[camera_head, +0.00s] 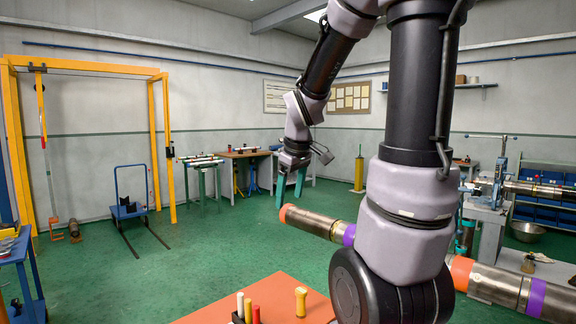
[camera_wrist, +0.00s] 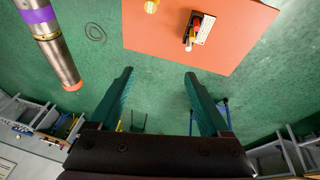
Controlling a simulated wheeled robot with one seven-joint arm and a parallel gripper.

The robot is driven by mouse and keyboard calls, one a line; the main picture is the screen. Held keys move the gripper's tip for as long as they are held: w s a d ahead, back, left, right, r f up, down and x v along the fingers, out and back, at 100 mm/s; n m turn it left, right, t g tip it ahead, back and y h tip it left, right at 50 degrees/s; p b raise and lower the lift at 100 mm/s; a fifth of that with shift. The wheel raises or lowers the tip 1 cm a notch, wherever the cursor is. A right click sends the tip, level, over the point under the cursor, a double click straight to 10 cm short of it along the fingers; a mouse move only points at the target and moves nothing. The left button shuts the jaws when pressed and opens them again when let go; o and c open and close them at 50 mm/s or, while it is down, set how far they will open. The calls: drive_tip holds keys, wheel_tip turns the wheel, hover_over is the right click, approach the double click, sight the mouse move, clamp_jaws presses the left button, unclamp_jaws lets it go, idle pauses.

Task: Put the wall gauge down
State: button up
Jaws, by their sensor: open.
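My gripper (camera_head: 290,188) hangs from the raised arm with its teal fingers pointing down, spread apart with nothing between them. The wrist view shows the same open, empty gripper (camera_wrist: 159,74) above green floor, apart from the orange tabletop (camera_wrist: 238,48). On that tabletop (camera_head: 280,282) stand a yellow spool-shaped piece (camera_head: 301,301) and a small dark holder with white, yellow and red sticks (camera_head: 247,311). They also show in the wrist view, as the yellow piece (camera_wrist: 151,6) and the holder with a pale label (camera_wrist: 203,28). I cannot tell which of these, if any, is the wall gauge.
A steel pipe (camera_head: 316,224) with an orange end and purple band runs beside the tabletop, partly behind my arm. A yellow gantry (camera_head: 160,140) and blue cart (camera_head: 127,209) stand at the left. A vise bench (camera_head: 485,232) stands at the right. Much middle floor is clear.

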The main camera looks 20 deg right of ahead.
drive_tip(key=s+a+r+m+t+y, duration=0.2)
drive_tip(key=s+a+r+m, duration=0.4)
drive_tip(key=s+r+m, duration=0.3)
drive_tip(key=s+t, duration=0.1)
drive_tip(key=s, duration=0.2)
drive_tip(key=shift+s+r+m, duration=0.2)
drive_tip(key=shift+r+m, duration=0.1)
drive_tip(key=shift+r, duration=0.05)
